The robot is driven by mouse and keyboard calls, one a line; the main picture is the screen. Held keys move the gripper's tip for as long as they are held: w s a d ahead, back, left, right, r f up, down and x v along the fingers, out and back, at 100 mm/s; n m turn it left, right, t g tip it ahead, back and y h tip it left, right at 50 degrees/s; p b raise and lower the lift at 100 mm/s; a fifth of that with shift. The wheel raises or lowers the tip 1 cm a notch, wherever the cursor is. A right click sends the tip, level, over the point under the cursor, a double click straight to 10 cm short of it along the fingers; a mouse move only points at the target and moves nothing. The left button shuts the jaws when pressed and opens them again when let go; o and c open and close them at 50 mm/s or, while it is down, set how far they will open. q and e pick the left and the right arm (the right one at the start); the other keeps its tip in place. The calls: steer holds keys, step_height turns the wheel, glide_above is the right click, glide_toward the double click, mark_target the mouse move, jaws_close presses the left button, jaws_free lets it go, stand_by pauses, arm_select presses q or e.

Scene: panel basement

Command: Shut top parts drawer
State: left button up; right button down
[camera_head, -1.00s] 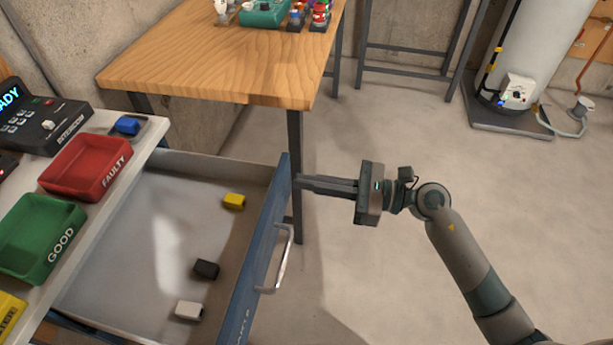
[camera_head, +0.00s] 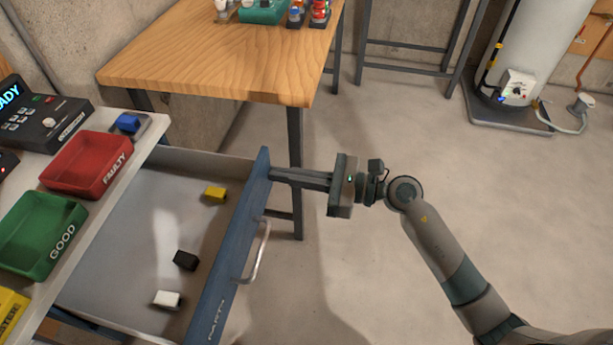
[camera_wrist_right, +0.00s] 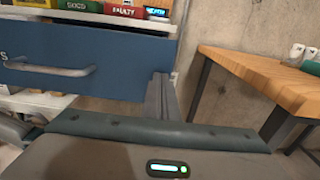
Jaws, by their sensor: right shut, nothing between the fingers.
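The top parts drawer (camera_head: 228,262) is partly open, with a blue front and a metal bar handle (camera_head: 257,250). A yellow block (camera_head: 215,194), a black block (camera_head: 186,260) and a white block (camera_head: 167,299) lie inside it. My right gripper (camera_head: 272,174) is shut and empty, its fingertips at the outer face of the drawer front near its far end, beyond the handle. In the right wrist view the fingers (camera_wrist_right: 160,98) reach the blue front (camera_wrist_right: 110,58) at its right end. Contact looks likely there. My left gripper is not in view.
Above the drawer, the white bench top holds a red FAULTY bin (camera_head: 88,165), a green GOOD bin (camera_head: 40,235) and a dark tester (camera_head: 45,115). A wooden table (camera_head: 215,60) stands behind, its leg close to my right gripper. Floor to the right is clear.

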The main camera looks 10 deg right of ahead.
mark_target(192, 172)
steer(key=x, duration=2.1)
steer(key=shift+a+f, duration=0.1)
steer(key=shift+a, duration=0.15)
steer(key=shift+w+a, duration=0.15)
steer(key=shift+a, duration=0.15)
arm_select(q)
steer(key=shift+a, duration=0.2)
arm_select(e)
steer(key=shift+r, duration=0.2)
